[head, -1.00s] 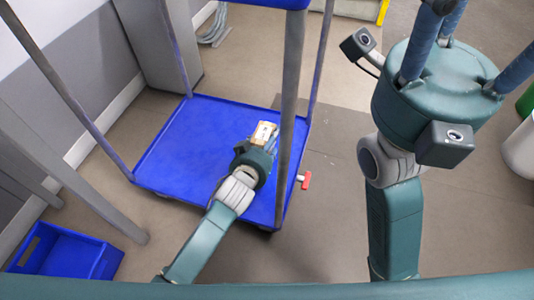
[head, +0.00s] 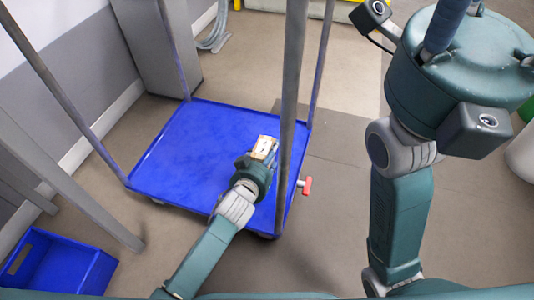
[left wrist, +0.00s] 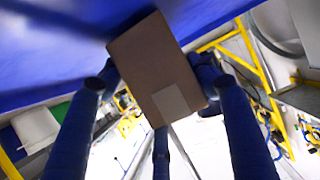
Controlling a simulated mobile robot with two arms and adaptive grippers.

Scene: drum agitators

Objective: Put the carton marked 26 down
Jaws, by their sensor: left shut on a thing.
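A small brown carton (head: 264,147) with a pale label is at the tip of my left gripper (head: 258,158), over the right part of the blue trolley deck (head: 190,145). No number is readable on it. In the left wrist view the carton (left wrist: 155,62) sits between the blue fingers, which are shut on it. The blue deck (left wrist: 50,50) is close to the carton's upper edge there; I cannot tell whether they touch. My right gripper (head: 450,25) is at the upper right of the head view, its fingertips cut off by the frame.
Grey trolley posts rise around the deck, one (head: 292,100) just right of my left gripper. A red pedal (head: 307,186) sticks out at the deck's right side. A blue crate (head: 62,262) stands on the floor at lower left. Most of the deck is bare.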

